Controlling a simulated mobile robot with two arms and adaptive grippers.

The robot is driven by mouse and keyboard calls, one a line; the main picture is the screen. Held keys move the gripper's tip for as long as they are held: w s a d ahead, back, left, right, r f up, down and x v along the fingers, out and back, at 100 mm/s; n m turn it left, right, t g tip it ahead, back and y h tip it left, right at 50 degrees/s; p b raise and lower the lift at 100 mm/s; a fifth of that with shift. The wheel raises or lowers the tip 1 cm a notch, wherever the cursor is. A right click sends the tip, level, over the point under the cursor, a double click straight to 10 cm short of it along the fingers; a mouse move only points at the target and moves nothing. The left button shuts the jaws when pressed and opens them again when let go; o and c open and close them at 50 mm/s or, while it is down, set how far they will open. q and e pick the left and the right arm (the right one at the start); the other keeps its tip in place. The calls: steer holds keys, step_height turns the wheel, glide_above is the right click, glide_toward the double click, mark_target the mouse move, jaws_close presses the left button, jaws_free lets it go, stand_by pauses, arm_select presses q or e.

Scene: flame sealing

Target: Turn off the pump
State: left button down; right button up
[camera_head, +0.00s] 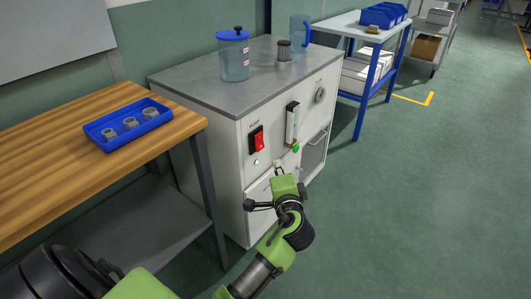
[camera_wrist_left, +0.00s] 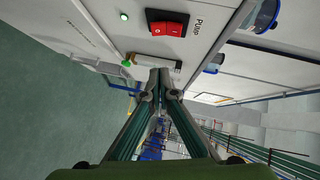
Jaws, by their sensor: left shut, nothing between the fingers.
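The pump switch is a red rocker in a black frame on the front of a white cabinet, under the PUMP label. The red rocker (camera_head: 257,139) is in the middle of the head view, and it also shows at the top of the left wrist view (camera_wrist_left: 167,23). A small lit green lamp (camera_head: 257,162) is below it. My left gripper (camera_head: 279,167) is in front of the cabinet, lower than the switch and to its right. In the left wrist view its fingertips (camera_wrist_left: 160,78) are together and empty, apart from the switch. My right gripper is not in view.
A clear flow tube (camera_head: 292,122) with a green knob (camera_head: 295,149) is right of the switch. A blue-lidded jar (camera_head: 234,58) stands on the cabinet top. A wooden table (camera_head: 60,150) with a blue tray (camera_head: 104,135) is at the left. The floor at the right is clear.

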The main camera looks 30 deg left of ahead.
arm_select(q)
steer(key=b, duration=0.2)
glide_toward(263, 144)
steer(key=w, duration=0.4)
steer(key=shift+w+a+f, duration=0.1)
steer(key=shift+a+f, duration=0.2)
steer(key=shift+a, duration=0.6)
steer(key=shift+w+a+f, duration=0.15)
steer(key=shift+a+f, duration=0.1)
steer(key=shift+a, duration=0.6)
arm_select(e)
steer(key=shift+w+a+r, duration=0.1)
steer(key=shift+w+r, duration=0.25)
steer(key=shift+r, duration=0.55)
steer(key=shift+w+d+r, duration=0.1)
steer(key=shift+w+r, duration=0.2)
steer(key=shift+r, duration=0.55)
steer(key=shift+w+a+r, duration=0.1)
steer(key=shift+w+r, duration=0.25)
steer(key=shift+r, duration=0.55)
arm_select(q)
steer(key=shift+f, duration=0.1)
